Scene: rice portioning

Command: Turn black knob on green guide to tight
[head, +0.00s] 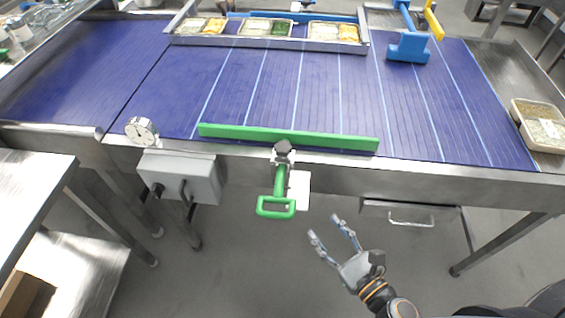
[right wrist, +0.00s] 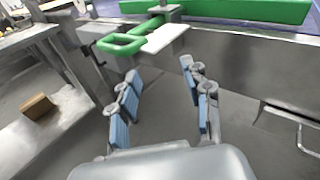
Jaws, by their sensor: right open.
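The green guide (head: 290,138) is a long bar lying across the near edge of the blue conveyor in the head view. Its green loop handle (head: 276,207) hangs down in front of the frame. The black knob (head: 283,147) sits at the clamp between bar and handle. In the right wrist view the guide bar (right wrist: 230,10) and handle (right wrist: 122,44) show at the top; the knob is not clearly visible there. My right gripper (head: 332,226) is open and empty, below and to the right of the handle, apart from it. My left gripper is not in view.
A drawer-like panel with a handle (head: 411,221) is at the right. The floor space around my right gripper is clear.

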